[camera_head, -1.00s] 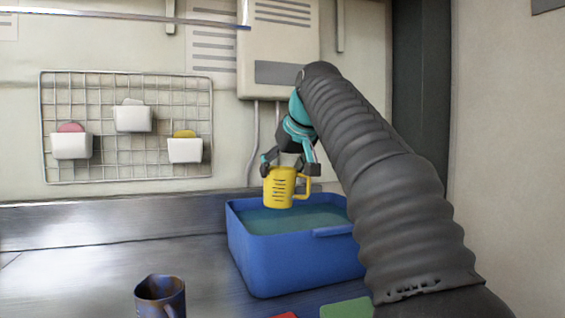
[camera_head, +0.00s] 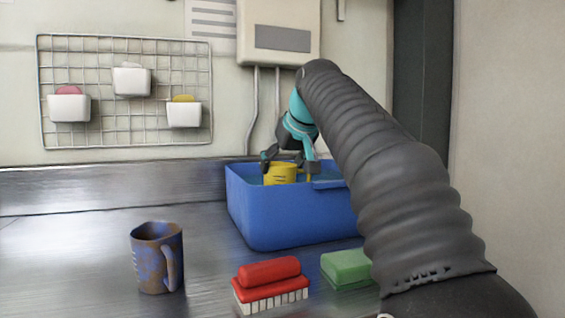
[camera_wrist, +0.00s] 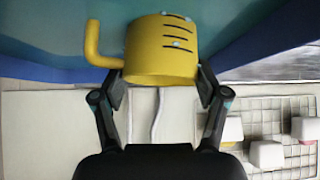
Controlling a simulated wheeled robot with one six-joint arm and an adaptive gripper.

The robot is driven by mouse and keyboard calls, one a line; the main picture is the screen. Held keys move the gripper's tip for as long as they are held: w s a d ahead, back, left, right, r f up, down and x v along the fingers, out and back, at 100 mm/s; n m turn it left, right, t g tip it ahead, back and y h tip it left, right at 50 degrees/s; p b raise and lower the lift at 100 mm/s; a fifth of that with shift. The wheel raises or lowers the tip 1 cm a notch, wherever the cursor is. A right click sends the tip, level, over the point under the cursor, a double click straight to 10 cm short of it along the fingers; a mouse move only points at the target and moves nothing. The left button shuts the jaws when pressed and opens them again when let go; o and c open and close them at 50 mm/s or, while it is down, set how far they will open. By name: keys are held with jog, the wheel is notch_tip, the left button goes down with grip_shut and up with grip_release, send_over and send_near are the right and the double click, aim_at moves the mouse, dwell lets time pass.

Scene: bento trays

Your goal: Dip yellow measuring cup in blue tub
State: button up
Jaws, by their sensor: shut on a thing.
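The yellow measuring cup (camera_head: 279,174) is inside the blue tub (camera_head: 290,218), with its lower part hidden behind the tub's front wall. My gripper (camera_head: 290,164) is shut on the cup from above, within the tub's opening. In the wrist view the cup (camera_wrist: 162,50) sits between the two fingers of my gripper (camera_wrist: 160,88), its handle to the left and dark marks on its side. Blue-green liquid (camera_wrist: 55,25) shows around the cup there. How deep the cup sits in the liquid is hidden.
A stained blue-brown mug (camera_head: 157,258) stands on the metal counter at front left. A red brush (camera_head: 270,284) and a green sponge (camera_head: 346,267) lie in front of the tub. A wire rack (camera_head: 125,58) with white holders hangs on the wall.

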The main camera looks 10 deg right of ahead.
jog(key=shift+f+b, duration=1.35)
jog(key=shift+f, duration=0.65)
dwell(1.4)
notch_tip(320, 180, up, 16)
jog(key=p, duration=1)
jog(key=shift+p, duration=0.3)
dwell(0.7)
jog(key=shift+r, duration=0.1)
dwell(0.8)
